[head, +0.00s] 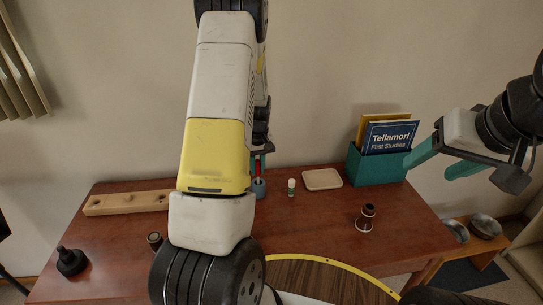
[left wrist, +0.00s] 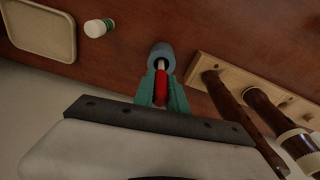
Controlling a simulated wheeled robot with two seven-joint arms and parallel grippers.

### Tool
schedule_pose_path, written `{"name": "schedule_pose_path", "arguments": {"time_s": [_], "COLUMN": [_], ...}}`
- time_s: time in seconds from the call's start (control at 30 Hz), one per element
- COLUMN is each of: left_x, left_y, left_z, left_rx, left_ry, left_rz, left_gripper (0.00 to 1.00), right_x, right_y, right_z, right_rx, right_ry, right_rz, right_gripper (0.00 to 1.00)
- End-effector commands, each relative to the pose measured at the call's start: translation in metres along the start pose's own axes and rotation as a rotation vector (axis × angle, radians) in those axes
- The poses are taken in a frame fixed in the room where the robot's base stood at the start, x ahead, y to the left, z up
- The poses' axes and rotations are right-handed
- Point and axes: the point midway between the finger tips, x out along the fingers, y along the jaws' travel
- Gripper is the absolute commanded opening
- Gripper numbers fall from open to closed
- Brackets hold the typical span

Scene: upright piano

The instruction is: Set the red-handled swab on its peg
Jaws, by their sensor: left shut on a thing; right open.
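My left gripper (head: 262,160) is shut on the red handle of the swab (head: 258,168), over the back of the table. In the left wrist view, the teal fingers (left wrist: 161,92) press on both sides of the red handle (left wrist: 161,86). A grey-blue cylinder (left wrist: 160,56) is at the swab's lower end; I cannot tell if it is part of the swab or a holder. A pale wooden rack (head: 125,202) lies at the back left, partly hidden by my left arm. In the left wrist view, the rack (left wrist: 210,66) bears dark wooden pieces. My right gripper (head: 440,163) is open and empty.
A small white-and-green bottle (head: 291,187) and a beige tray (head: 322,179) are right of the swab. A teal box (head: 376,168) holds books. A dark wooden piece (head: 365,217) stands at right; a black item (head: 71,262) is front left.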

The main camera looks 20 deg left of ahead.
Motion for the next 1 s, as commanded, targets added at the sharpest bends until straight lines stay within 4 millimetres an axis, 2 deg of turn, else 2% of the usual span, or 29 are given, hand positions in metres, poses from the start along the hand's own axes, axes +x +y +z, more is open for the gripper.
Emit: {"name": "schedule_pose_path", "arguments": {"time_s": [0.23,0.27,0.37,0.4,0.73,0.87,1.0], "left_x": [0.001,0.001,0.001,0.001,-0.003,-0.020,-0.045], "left_y": [0.000,0.000,0.000,0.000,0.000,0.000,0.001], "left_z": [0.000,0.000,0.000,0.000,0.000,-0.001,-0.001], "left_rx": [0.000,0.000,0.000,0.000,0.000,-0.001,0.001], "left_ry": [0.000,0.000,0.000,0.000,0.000,0.003,0.003], "left_rz": [0.000,0.000,0.000,0.000,0.000,0.001,0.002], "left_gripper": [0.00,0.21,0.41,0.42,0.42,0.42,0.42], "right_x": [0.000,0.000,0.000,0.000,0.000,0.000,0.000], "right_y": [0.000,0.000,0.000,0.000,0.000,0.000,0.000], "right_z": [0.000,0.000,0.000,0.000,0.000,0.000,0.000], "right_rx": [0.000,0.000,0.000,0.000,0.000,0.000,0.000], "right_ry": [0.000,0.000,0.000,0.000,0.000,0.000,0.000], "right_rz": [0.000,0.000,0.000,0.000,0.000,0.000,0.000], "right_gripper": [0.61,0.61,0.61,0.61,0.61,0.61,0.61]}}
